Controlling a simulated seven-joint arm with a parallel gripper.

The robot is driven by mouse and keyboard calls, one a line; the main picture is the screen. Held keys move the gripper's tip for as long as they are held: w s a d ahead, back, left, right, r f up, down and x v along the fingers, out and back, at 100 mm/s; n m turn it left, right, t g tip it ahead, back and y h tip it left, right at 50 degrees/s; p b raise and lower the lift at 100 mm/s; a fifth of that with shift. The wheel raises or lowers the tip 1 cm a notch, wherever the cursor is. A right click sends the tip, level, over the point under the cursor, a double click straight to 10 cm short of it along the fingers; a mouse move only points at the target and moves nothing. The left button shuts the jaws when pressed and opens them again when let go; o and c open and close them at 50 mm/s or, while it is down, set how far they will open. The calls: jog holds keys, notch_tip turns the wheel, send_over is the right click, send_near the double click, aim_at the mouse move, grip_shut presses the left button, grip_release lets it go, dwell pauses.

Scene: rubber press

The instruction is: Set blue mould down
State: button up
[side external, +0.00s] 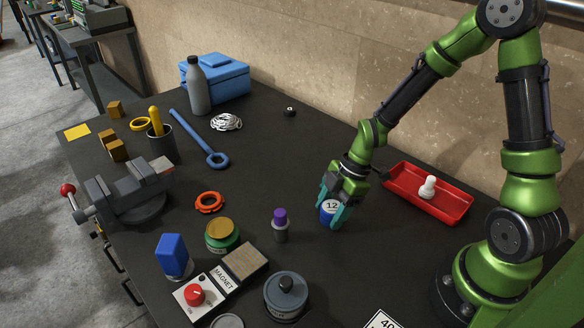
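The blue mould (328,212) is a small round blue piece with a pale top marked "12". It sits between the teal fingers of my gripper (334,207), right of the middle of the dark bench. The fingers point down and lie along both sides of it, shut on it. The fingers cover part of its sides. It is at or just above the bench top (300,170); I cannot tell whether its base touches.
A red tray (445,206) holding a white piece (427,188) is to the right. A purple-capped bottle (280,225) stands to the left, with a grey lidded pot (286,295) nearer the front. A vise (130,195) is far left. Bench around my gripper is clear.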

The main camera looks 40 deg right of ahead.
jog(key=o, duration=0.3)
jog(key=v, duration=1.1)
jog(key=shift+s+a+r+m+t+h, duration=0.45)
jog(key=shift+s+r+m+t, duration=0.75)
jog(key=shift+r+m, duration=1.45)
jog(key=shift+s+a+r+m+t+h, duration=0.3)
jog(key=shift+s+a+r+m+t, duration=0.4)
jog(key=shift+s+r+m, duration=1.95)
jog(key=shift+s+a+r+m+t+h, duration=0.45)
jog(key=shift+r+m+t, duration=0.8)
jog(key=shift+m, duration=2.65)
jog(key=shift+r+g, duration=0.25)
